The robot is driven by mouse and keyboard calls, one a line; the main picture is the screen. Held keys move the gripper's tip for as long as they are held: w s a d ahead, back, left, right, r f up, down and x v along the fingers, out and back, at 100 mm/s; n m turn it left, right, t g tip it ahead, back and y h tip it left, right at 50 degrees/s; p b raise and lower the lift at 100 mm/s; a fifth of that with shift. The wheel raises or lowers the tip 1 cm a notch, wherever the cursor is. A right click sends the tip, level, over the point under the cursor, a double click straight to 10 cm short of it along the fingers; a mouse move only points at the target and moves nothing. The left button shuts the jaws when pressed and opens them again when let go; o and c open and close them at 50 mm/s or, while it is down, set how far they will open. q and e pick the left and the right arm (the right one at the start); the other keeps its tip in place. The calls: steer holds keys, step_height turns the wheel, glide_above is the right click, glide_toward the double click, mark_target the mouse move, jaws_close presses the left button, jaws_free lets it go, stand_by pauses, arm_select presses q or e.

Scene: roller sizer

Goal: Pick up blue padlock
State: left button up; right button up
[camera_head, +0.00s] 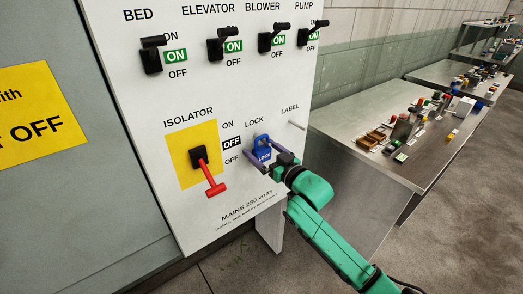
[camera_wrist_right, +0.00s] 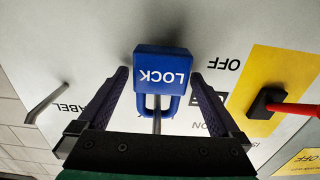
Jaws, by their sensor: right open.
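The blue padlock (camera_head: 264,150) hangs at the LOCK position on the white control panel (camera_head: 232,92), right of the isolator switch. It has a white LOCK marking. In the right wrist view the padlock (camera_wrist_right: 160,72) is centred, its blue shackle around a metal peg (camera_wrist_right: 157,122). My right gripper (camera_head: 263,158) is open, with its fingers on either side of the padlock. In the wrist view the right gripper (camera_wrist_right: 160,85) shows visible gaps between its fingers and the padlock body. My left gripper is not in view.
A red-handled isolator switch (camera_head: 211,180) on a yellow plate stands left of the padlock. An empty LABEL peg (camera_head: 298,125) sticks out to the upper right. Black switches line the panel's top. Steel tables (camera_head: 345,105) with many small items stand at the right.

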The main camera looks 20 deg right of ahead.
steer(key=shift+s, duration=0.1)
steer(key=c, duration=1.4)
steer(key=shift+r, duration=0.1)
